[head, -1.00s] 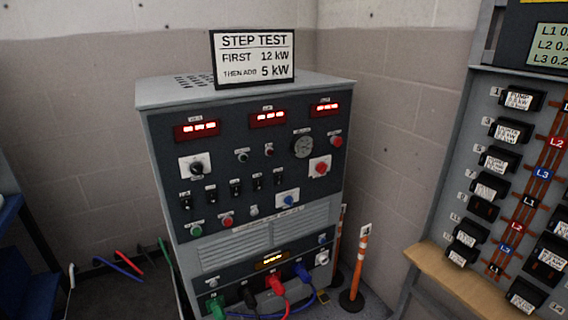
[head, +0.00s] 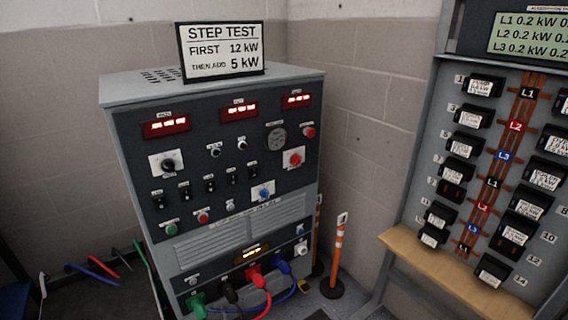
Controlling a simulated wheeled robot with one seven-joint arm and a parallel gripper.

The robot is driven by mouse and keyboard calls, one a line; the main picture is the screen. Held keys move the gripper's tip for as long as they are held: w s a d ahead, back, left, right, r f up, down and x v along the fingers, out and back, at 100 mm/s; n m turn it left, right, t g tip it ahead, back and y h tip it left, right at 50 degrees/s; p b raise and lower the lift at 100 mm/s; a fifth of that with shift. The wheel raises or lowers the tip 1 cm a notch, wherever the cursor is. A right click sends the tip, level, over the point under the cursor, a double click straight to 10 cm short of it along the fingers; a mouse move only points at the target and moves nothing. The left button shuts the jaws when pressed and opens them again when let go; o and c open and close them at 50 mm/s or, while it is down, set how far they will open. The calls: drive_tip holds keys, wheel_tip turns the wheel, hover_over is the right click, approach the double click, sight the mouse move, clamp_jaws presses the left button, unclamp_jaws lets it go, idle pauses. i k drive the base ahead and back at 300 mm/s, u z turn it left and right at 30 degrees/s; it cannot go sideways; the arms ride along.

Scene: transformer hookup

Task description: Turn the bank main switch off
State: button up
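The load bank is a grey cabinet (head: 225,144) with a dark front panel, standing in the corner in the head view. Its panel carries a black rotary switch (head: 168,163) on a white plate, a red rotary knob (head: 295,158) on a white plate, and a blue knob (head: 264,193) on a white plate. Their labels are too small to read, so I cannot tell which is the main switch. Three red displays (head: 239,111) and a lower amber display (head: 251,252) are lit. My gripper is not in view.
A step test sign (head: 222,50) stands on the cabinet. Coloured cables (head: 262,293) plug into its base. An orange-and-white post (head: 338,252) stands right of it. A breaker panel (head: 425,215) with a wooden ledge (head: 455,267) is at the right.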

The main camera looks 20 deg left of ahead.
sight(296, 159)
drive_tip(key=z, duration=1.1)
drive_tip(key=k, duration=1.15)
drive_tip(key=u, duration=1.05)
drive_tip(key=i, duration=1)
drive_tip(key=z, duration=0.05)
